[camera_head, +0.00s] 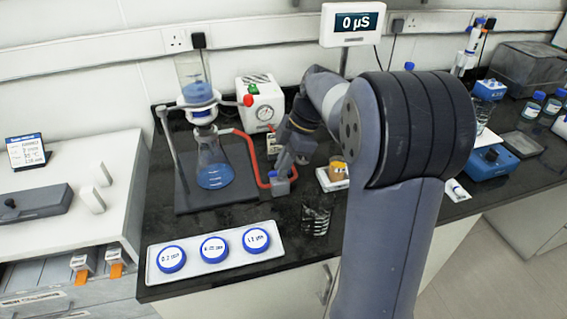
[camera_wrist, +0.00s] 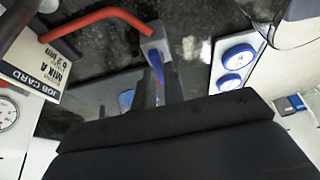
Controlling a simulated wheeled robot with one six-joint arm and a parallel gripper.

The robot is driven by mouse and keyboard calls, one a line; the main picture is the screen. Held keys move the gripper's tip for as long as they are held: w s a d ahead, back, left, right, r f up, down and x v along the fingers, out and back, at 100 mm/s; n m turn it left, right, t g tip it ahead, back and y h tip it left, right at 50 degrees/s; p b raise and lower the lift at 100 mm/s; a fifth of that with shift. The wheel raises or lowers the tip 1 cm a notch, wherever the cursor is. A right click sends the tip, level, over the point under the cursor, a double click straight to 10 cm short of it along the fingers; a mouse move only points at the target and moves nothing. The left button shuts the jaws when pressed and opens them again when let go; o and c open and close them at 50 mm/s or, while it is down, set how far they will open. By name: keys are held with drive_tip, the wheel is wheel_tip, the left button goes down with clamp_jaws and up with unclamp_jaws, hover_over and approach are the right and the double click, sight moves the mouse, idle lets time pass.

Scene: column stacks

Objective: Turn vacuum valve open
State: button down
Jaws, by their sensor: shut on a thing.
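The vacuum valve (camera_head: 280,186) is a small grey block with a blue handle at the end of the red hose, right of the filter flask (camera_head: 214,165). My gripper (camera_head: 285,170) reaches down over it from behind and is shut on the valve's blue handle. In the wrist view the blue handle (camera_wrist: 156,62) shows between the fingers, and the red hose (camera_wrist: 95,22) runs to the grey block beside it. The fingers hide part of the valve, so I cannot tell its exact angle. The white vacuum pump (camera_head: 262,104) with a round gauge stands behind.
A white tray with three blue-lidded discs (camera_head: 213,248) lies at the front bench edge. A glass funnel with blue liquid (camera_head: 195,75) tops the flask. A job card (camera_wrist: 70,55) stands close to my gripper.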

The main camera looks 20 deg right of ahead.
idle(0.3)
drive_tip(key=c, duration=1.5)
unclamp_jaws()
drive_tip(key=v, duration=1)
drive_tip(key=shift+d+r+p, duration=0.15)
drive_tip(key=shift+r+p, duration=0.15)
drive_tip(key=shift+r, duration=0.1)
drive_tip(key=shift+f, duration=0.1)
drive_tip(key=x, duration=1)
drive_tip(key=shift+a+f+b, duration=0.2)
drive_tip(key=shift+f+b, duration=0.1)
drive_tip(key=shift+f, duration=0.05)
drive_tip(key=shift+d+r, duration=0.1)
drive_tip(key=shift+r, duration=0.05)
